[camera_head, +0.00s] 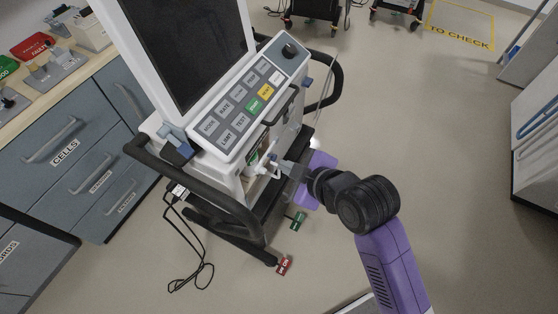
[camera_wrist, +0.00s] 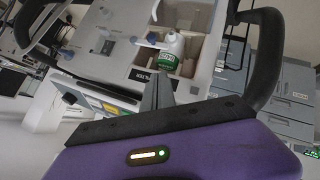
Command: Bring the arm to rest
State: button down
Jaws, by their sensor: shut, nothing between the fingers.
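My purple arm reaches up from the lower right in the head view, and my gripper (camera_head: 284,167) is at the lower front of the ventilator (camera_head: 232,150). In the wrist view my gripper (camera_wrist: 158,88) has its grey fingers together, with nothing seen between them. A white fitting with a green label (camera_wrist: 168,55) sits in an open compartment of the ventilator just beyond the fingertips. The same white fitting shows in the head view (camera_head: 262,170), close to the fingers. I cannot tell whether the fingers touch it.
The ventilator has black handle bars (camera_head: 205,187) and a dark screen (camera_head: 185,45). Blue-grey drawers (camera_head: 75,150) stand at the left. A cable (camera_head: 190,265) hangs to the floor. Floor at the right (camera_head: 450,150) is clear.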

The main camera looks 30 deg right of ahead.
jog(key=shift+v, duration=0.8)
notch_tip(320, 180, up, 7)
jog(key=s+d+m+t+h, duration=0.1)
jog(key=s+d+m+t, duration=0.1)
jog(key=m+t, duration=0.4)
jog(key=s+f+m+g+h, duration=0.1)
jog(key=s+m, duration=0.2)
jog(key=s, duration=2.2)
jog(key=shift+f+m, duration=0.3)
jog(key=shift+f, duration=0.05)
jog(key=c, duration=2.1)
grip_release()
jog(key=shift+d, duration=0.1)
